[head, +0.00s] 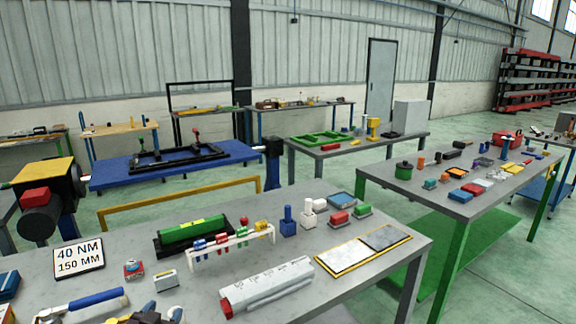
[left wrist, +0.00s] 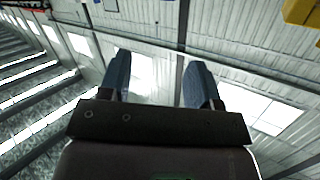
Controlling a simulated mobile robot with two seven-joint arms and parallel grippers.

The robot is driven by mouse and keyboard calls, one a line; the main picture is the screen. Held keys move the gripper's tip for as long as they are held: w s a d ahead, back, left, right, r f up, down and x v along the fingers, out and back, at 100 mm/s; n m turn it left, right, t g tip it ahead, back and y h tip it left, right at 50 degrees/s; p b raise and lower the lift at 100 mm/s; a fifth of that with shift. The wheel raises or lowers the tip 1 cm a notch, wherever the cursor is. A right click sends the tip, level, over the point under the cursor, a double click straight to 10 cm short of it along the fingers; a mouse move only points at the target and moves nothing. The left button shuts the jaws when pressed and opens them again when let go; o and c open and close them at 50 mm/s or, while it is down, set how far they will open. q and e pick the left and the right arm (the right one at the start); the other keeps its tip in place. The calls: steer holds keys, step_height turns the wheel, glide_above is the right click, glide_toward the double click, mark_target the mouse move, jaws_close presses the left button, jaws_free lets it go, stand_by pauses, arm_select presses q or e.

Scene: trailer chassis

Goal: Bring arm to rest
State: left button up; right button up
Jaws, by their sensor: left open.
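My left gripper (left wrist: 159,72) shows in the left wrist view. Its two blue-grey fingers stand wide apart with nothing between them. Behind them are only the ribbed wall or roof panels and bright windows, so no table or part is near the fingertips in that view. In the head view, dark, yellow and blue shapes are cut off at the bottom edge left of centre; I cannot tell whether they are my left gripper. My right gripper is in neither view.
The grey table (head: 394,249) in front holds a 40 NM sign (head: 79,258), a green roller (head: 193,230), a grey-white block (head: 266,286) and a blue-handled tool (head: 95,299). A second table (head: 385,181) with parts stands at right. A blue bench (head: 115,176) stands behind.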

arm_select(q)
steer(key=s+f+g, duration=0.1)
steer(key=s+f, duration=0.4)
steer(key=s, duration=0.3)
steer(key=s+f+n+g, duration=0.1)
steer(key=s+f, duration=0.4)
steer(key=s, duration=0.4)
steer(key=s+f+n+g+y+b, duration=0.1)
steer(key=s+f+g, duration=0.1)
steer(key=s+f, duration=0.3)
steer(key=s, duration=0.3)
steer(key=shift+s+d+f, duration=0.35)
steer(key=shift+f, duration=0.05)
